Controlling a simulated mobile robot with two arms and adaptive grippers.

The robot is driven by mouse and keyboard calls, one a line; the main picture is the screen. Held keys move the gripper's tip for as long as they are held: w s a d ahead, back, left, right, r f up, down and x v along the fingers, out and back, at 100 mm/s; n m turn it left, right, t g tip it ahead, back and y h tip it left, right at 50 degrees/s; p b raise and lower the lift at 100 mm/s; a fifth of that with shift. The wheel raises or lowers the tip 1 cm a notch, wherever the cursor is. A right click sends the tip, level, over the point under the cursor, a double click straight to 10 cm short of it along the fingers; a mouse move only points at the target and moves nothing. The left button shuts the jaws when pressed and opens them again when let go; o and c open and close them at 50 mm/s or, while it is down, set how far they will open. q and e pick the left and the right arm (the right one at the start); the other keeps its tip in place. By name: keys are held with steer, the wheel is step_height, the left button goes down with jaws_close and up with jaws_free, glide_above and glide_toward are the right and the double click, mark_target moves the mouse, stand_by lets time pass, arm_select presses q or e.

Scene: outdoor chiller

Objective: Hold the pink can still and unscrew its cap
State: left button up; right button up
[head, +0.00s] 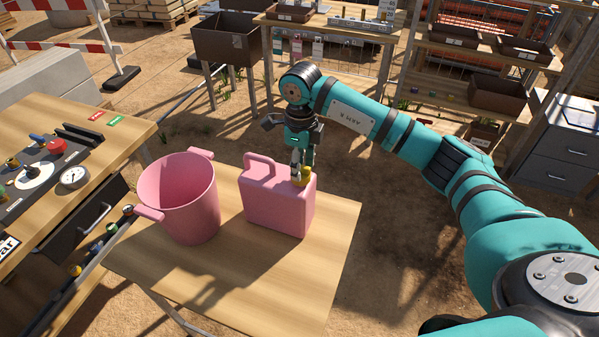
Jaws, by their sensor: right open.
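The pink can (277,205) stands upright on a small wooden table, its handle on top at the left. Its yellow cap (304,176) sits on the top at the right end. My right gripper (303,168) points down over the cap with its fingers at the cap's height. It is open; whether the fingers touch the cap cannot be told. The fingers hide part of the cap. My left gripper is not in view.
A pink pot (180,200) with two handles stands just left of the can. The wooden table (265,295) is bare in front. A workbench (105,125) with gauges is at the left. Shelves (470,60) and a grey cabinet (562,140) stand behind.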

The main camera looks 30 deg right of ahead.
steer(key=o, duration=0.4)
steer(key=shift+c, duration=0.2)
steer(key=shift+f, duration=0.1)
steer(key=o, duration=0.7)
steer(key=shift+o, duration=0.2)
steer(key=shift+r, duration=0.2)
steer(key=shift+r+p, duration=1.8)
steer(key=shift+r, duration=1.55)
